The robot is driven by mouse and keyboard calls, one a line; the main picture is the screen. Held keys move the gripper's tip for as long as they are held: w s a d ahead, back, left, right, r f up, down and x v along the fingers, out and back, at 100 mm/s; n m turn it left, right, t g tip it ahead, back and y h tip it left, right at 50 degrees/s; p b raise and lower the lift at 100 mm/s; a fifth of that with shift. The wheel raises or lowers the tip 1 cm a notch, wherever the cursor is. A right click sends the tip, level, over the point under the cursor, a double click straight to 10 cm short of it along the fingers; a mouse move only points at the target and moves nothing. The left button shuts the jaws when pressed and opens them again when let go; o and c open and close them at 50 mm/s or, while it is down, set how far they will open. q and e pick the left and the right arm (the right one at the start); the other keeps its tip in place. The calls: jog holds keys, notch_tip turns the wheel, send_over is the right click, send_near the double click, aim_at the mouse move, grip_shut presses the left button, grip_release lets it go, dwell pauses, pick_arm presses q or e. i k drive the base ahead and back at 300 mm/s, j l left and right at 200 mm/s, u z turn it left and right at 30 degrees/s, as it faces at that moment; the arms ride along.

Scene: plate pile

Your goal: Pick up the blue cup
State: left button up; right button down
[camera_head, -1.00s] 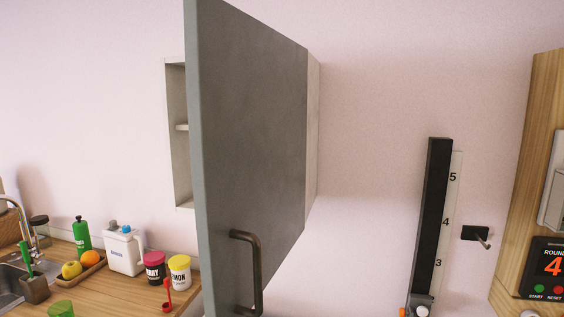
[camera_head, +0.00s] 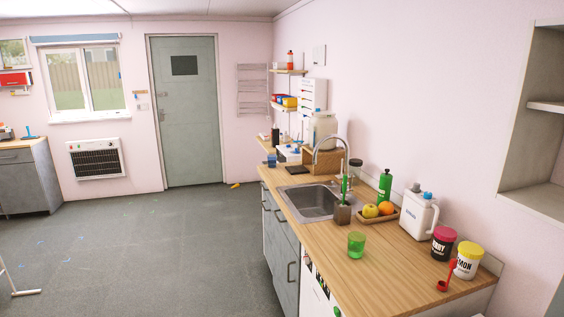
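A small blue object (camera_head: 271,160), which looks like the blue cup, stands at the far left end of the wooden counter (camera_head: 400,275). It is too small to make out in detail. A green cup (camera_head: 356,244) stands much nearer on the same counter, in front of the sink. Neither of my grippers shows in the head view.
The counter holds a sink (camera_head: 312,202) with a tap, a fruit tray (camera_head: 364,219), a green bottle (camera_head: 384,187), a white jug (camera_head: 418,215), two jars and a red scoop (camera_head: 447,277). An open wall cabinet (camera_head: 545,105) is at right. The grey floor (camera_head: 150,250) left of the counter is mostly clear.

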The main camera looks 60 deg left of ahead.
aim_at(273, 160)
jog(key=u, duration=1.9)
jog(key=i+j+z, duration=0.15)
jog(key=i+j, duration=0.5)
jog(key=i, duration=0.15)
